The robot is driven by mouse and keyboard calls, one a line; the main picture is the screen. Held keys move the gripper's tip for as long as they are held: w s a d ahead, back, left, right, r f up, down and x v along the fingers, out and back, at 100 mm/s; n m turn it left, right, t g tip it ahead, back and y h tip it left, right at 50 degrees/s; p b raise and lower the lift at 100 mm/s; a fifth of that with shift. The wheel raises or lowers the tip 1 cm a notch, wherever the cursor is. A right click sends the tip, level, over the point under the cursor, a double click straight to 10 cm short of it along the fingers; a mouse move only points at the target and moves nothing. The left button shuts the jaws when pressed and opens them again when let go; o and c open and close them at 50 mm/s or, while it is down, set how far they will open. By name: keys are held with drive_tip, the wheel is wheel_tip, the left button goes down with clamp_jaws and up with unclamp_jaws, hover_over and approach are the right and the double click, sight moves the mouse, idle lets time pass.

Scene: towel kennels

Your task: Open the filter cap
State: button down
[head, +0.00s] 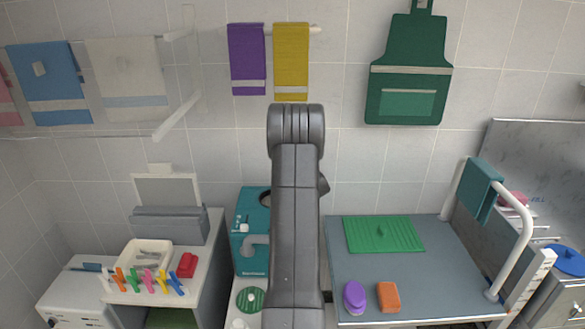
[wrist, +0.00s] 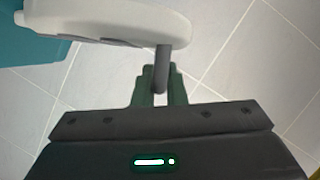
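In the wrist view, a pale grey, rounded part (wrist: 120,20) spans the top left, and a dark grey post (wrist: 162,70) sticks out from it. It may be the filter cap, but no label shows. My gripper is hidden in the head view.
A grey table (head: 385,265) to the right holds a green mat (head: 383,235), a purple brush (head: 354,297) and an orange block (head: 389,297). Tiled floor shows in the wrist view.

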drive_tip(key=d+f+m+t+y+b, duration=0.1)
drive_tip(key=d+f+m, duration=0.1)
drive_tip(key=d+m, duration=0.3)
drive_tip(key=shift+d+f+t+y+b, duration=0.2)
drive_tip(key=shift+d+t+y+b, duration=0.15)
drive_tip(key=shift+d, duration=1.5)
drive_tip(key=c, duration=1.5)
unclamp_jaws()
